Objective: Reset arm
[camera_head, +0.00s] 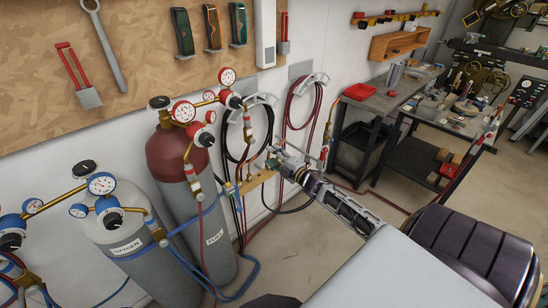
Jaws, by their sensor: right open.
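My right arm reaches in from the lower right. Its gripper (272,156) is near the middle of the view, in front of the wall with the hung hoses. It is small here and its fingers are hard to make out against the hoses and fittings. It is open, and I see nothing held in it. My left gripper is out of view.
A dark red fuel cylinder (180,158) and a grey oxygen cylinder (125,250) with gauges stand at left. Coiled hoses (300,105) hang on the wall. A cluttered workbench (385,102) stands at the back right. Concrete floor (290,250) is bare between the cylinders and my arm.

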